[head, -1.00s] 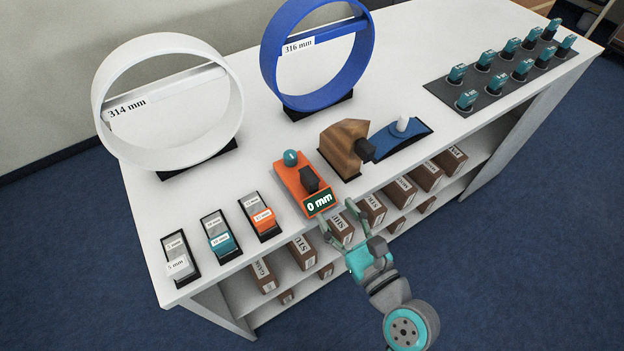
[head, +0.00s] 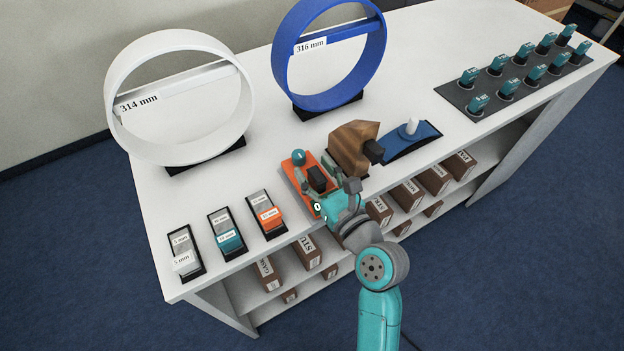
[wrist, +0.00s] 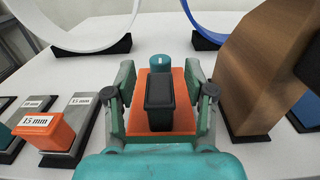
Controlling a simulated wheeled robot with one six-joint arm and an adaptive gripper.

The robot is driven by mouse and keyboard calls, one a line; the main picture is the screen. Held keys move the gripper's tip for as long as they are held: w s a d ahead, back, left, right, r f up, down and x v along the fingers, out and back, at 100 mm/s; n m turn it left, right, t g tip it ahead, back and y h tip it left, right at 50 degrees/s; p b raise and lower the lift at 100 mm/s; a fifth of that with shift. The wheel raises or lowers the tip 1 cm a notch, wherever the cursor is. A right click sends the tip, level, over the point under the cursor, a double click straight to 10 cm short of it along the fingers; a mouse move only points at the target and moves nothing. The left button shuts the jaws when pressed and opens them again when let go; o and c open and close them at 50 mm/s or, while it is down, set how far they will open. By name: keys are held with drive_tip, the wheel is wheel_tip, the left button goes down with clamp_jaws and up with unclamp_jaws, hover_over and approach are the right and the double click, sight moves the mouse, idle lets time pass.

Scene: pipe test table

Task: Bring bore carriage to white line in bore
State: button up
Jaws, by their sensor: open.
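An orange unit (head: 296,171) stands at the table's front edge, with a black upright block (wrist: 159,100) and a teal knob (head: 298,157) on it. It carries no name, so I cannot tell for certain that it is the bore carriage. My gripper (head: 316,171) is open over this unit. In the wrist view its fingers (wrist: 160,76) stand on either side of the black block, with visible gaps. The teal knob also shows behind the block (wrist: 160,61). My gripper hides much of the unit's display. I can make out no white line in a bore.
A wooden block (head: 350,150) stands close on the right, beside a blue stand (head: 412,139) with a white peg. Three small gauge blocks (head: 226,241) lie left. White (head: 118,128) and blue (head: 278,72) rings stand behind. A dark rack (head: 462,97) holds several teal pieces.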

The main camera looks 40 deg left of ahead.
drive_tip(key=shift+x, duration=0.75)
clamp_jaws()
